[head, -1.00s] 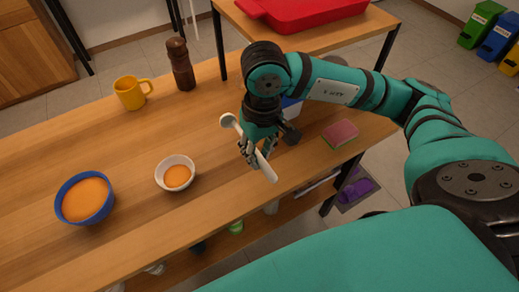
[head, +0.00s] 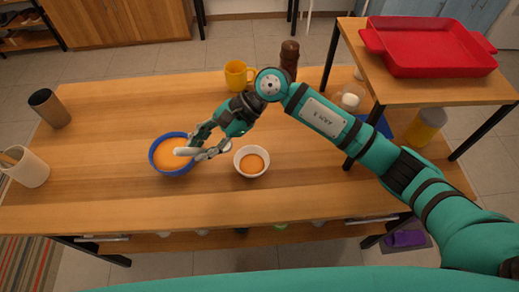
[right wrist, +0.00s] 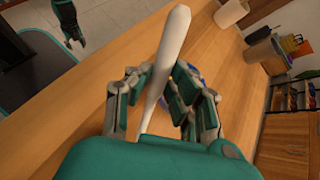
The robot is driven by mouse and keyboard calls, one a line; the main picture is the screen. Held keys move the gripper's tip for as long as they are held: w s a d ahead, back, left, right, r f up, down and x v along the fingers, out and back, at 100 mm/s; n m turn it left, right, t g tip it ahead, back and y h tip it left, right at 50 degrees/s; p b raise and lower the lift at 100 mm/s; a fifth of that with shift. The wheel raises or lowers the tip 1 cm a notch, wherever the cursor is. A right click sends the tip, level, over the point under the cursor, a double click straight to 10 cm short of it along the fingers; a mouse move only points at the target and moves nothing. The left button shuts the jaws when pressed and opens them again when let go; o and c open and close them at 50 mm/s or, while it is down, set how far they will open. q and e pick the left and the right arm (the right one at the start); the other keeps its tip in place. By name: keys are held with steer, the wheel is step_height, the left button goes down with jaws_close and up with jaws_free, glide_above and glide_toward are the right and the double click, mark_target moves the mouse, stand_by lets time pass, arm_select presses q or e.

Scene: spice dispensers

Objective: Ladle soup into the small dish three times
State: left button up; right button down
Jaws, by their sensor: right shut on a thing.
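A blue bowl (head: 154,163) of orange soup stands on the table left of centre in the head view. A small white dish (head: 238,161) to its right holds some orange soup. My right gripper (head: 202,147) is shut on a white ladle (head: 185,151) above the table. The handle end lies over the blue bowl in the picture, and the ladle's round end (head: 227,146) is by the dish's upper left rim. The ladle's handle (right wrist: 172,50) also shows between the fingers in the right wrist view. My left gripper (right wrist: 73,40) hangs there with its fingers apart, empty.
A yellow mug (head: 236,76) and a brown pepper mill (head: 289,58) stand at the back. A raised shelf with a red tray (head: 430,50) is at the right. The front middle is clear.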

steer(key=w+a+r+m+t+y+p, duration=0.1)
steer(key=a+r+m+t+y, duration=0.1)
steer(key=a, duration=0.4)
steer(key=w+a+r+m+t+y+p, duration=0.1)
steer(key=w+a+r+m+t+y, duration=0.1)
steer(key=a, duration=0.4)
steer(key=shift+r+m+t+y+p, duration=0.4)
steer(key=shift+r+m+t+y, duration=0.25)
steer(key=shift+t, duration=0.25)
steer(key=shift+w+a, duration=0.1)
